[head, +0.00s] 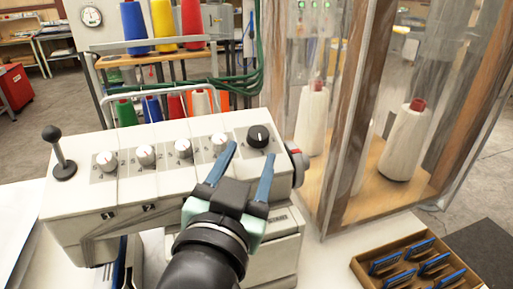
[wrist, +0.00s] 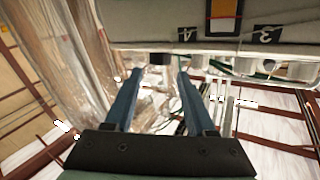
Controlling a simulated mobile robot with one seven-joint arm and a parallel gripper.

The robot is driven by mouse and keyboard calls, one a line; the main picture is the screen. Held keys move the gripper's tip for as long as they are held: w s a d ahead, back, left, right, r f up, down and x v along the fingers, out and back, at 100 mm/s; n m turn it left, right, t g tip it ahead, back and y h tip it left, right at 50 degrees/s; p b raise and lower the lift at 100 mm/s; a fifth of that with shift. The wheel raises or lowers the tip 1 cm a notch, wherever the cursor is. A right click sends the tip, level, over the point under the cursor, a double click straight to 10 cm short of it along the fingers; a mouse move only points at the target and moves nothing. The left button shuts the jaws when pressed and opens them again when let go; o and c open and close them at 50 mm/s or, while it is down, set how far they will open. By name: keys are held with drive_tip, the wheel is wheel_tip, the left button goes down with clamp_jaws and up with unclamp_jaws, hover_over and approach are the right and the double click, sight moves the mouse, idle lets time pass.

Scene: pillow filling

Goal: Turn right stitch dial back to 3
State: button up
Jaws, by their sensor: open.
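The cream sewing machine (head: 150,205) has a row of dials along its sloping top. The rightmost dial (head: 259,136) is black with a light mark near its top; its numbers are too small to read. It also shows as a dark knob (wrist: 160,58) in the wrist view. My gripper (head: 251,151) is open and empty, with its two blue fingers pointing at the black dial. In the wrist view my gripper (wrist: 160,71) has the dark knob between its fingertips, seemingly just beyond them. I cannot tell whether they touch.
Several white dials, one of them a white dial (head: 219,141) close to my left finger, sit left of the black one. A black-knobbed lever (head: 60,155) stands at the far left. A clear-walled case (head: 345,130) stands close on the right. A wooden tray (head: 365,275) lies front right.

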sight(258, 136)
drive_tip(key=p+x, duration=0.1)
drive_tip(key=x, duration=0.4)
drive_tip(key=shift+w+r, duration=0.1)
drive_tip(key=shift+w, duration=0.3)
drive_tip(key=shift+c, duration=0.3)
drive_tip(key=shift+d, duration=0.1)
clamp_jaws()
